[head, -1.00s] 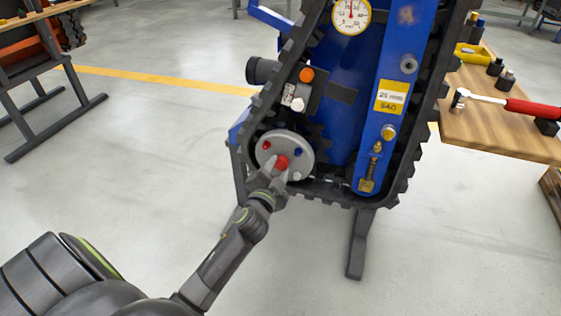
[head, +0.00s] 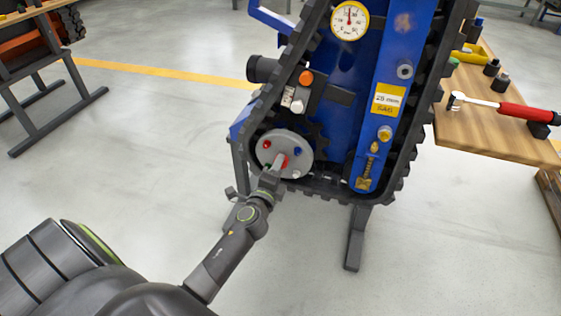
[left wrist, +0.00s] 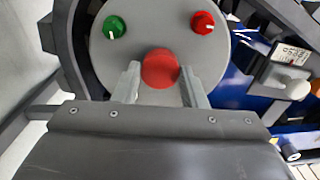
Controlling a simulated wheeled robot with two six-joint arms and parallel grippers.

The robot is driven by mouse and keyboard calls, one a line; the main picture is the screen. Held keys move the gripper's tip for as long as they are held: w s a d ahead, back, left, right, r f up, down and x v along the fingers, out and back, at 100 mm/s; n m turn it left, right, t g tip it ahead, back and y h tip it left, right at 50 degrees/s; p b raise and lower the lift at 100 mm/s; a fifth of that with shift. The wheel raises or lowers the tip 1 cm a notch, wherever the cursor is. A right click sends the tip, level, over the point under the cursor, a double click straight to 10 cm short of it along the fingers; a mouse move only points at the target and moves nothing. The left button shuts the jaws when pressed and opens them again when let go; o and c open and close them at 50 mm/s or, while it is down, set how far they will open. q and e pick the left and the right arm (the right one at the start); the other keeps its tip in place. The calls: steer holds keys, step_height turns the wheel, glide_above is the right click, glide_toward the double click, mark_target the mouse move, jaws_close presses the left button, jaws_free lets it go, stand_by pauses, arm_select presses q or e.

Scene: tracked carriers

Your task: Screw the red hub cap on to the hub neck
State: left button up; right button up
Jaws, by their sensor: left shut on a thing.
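The red hub cap (left wrist: 160,69) sits at the middle of the round grey hub plate (left wrist: 112,60), and it also shows in the head view (head: 284,161). My left gripper (head: 277,169) is shut on the cap, with one finger on each side of it in the left wrist view (left wrist: 158,84). The hub neck is hidden behind the cap, so I cannot tell how far the cap is on. The plate carries small coloured knobs, among them a green one (left wrist: 114,27) and a red one (left wrist: 203,23). My right gripper is not in view.
The hub sits low on a blue carrier (head: 340,130) inside a black track (head: 413,120). A gauge (head: 350,20) is at the top.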

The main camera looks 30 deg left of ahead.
arm_select(q)
steer(key=m+p, duration=0.1)
steer(key=m, duration=0.2)
steer(key=shift+r+m+p, duration=0.1)
steer(key=shift+m+p, duration=0.2)
steer(key=shift+m, duration=0.1)
steer(key=m+p, duration=0.1)
steer(key=m, duration=0.5)
steer(key=o, duration=0.9)
steer(key=shift+c, duration=0.2)
